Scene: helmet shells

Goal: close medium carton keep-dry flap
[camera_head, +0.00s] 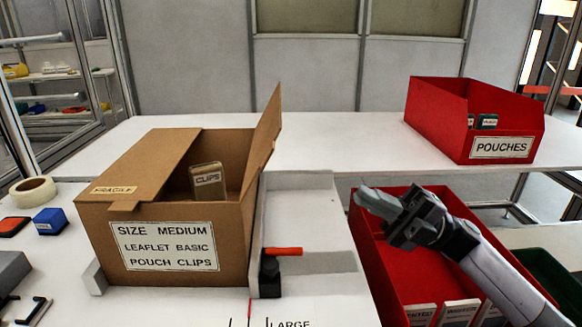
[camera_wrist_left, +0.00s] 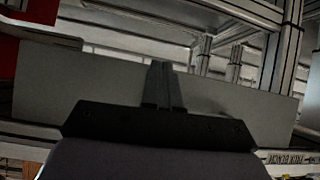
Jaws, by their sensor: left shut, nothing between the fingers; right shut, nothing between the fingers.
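The medium carton (camera_head: 168,248) stands on the white table, labelled "SIZE MEDIUM". Its left flap (camera_head: 140,165), marked "FRAGILE", lies folded over the left part of the opening. Its right flap (camera_head: 262,140) stands up, leaning slightly outward. No "keep dry" marking is readable on the faces I see. A brown "CLIPS" packet (camera_head: 208,180) shows inside the opening. My right gripper (camera_head: 372,202) is shut and empty, right of the carton over a red bin. My left gripper (camera_wrist_left: 165,85) is shut and empty in the left wrist view and does not show in the head view.
A red "POUCHES" bin (camera_head: 425,115) stands at the back right. A red bin (camera_head: 372,262) with white packets sits lower right. A black clamp with an orange handle (camera_head: 282,251) is at the carton's right. Tape (camera_head: 32,191) and a blue block (camera_head: 49,221) lie left.

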